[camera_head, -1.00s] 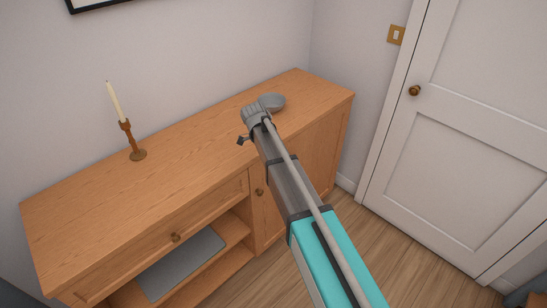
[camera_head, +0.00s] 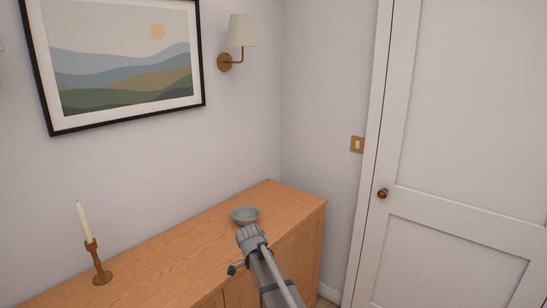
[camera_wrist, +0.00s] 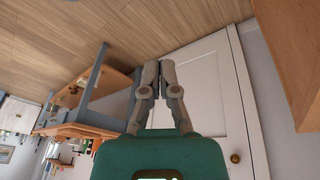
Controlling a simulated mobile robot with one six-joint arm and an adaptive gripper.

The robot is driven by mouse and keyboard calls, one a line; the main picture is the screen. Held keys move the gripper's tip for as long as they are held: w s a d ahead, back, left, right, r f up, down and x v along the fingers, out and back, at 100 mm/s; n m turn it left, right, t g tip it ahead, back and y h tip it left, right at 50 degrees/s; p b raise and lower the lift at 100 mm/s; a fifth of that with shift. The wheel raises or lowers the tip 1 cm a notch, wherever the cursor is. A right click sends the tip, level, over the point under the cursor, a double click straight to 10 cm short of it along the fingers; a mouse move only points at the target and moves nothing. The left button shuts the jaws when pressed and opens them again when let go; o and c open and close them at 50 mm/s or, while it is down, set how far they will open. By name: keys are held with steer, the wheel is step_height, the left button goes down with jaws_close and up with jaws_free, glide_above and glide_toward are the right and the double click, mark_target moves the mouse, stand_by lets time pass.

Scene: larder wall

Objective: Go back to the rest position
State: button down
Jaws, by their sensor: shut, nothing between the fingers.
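My gripper (camera_wrist: 158,82) shows in the wrist view with its two grey fingers together and nothing between them. In the head view my gripper (camera_head: 247,233) is at the lower middle, in front of the right end of the wooden sideboard (camera_head: 180,248).
A candlestick with a pale candle (camera_head: 98,262) stands on the sideboard at left. A framed picture (camera_head: 125,122) and a wall lamp (camera_head: 242,32) hang above. A white door (camera_head: 460,150) is at right. Wooden floor (camera_wrist: 120,28) and a grey-framed unit (camera_wrist: 95,95) show in the wrist view.

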steer(key=s+d+n+y, duration=0.3)
steer(key=s+d+n, duration=1.2)
steer(key=s+d, duration=0.2)
steer(key=d, duration=0.2)
steer(key=shift+s+d+f, duration=0.2)
steer(key=shift+d+f, duration=0.1)
steer(key=shift+f, duration=0.05)
steer(key=shift+w, duration=0.1)
stand_by(0.6)
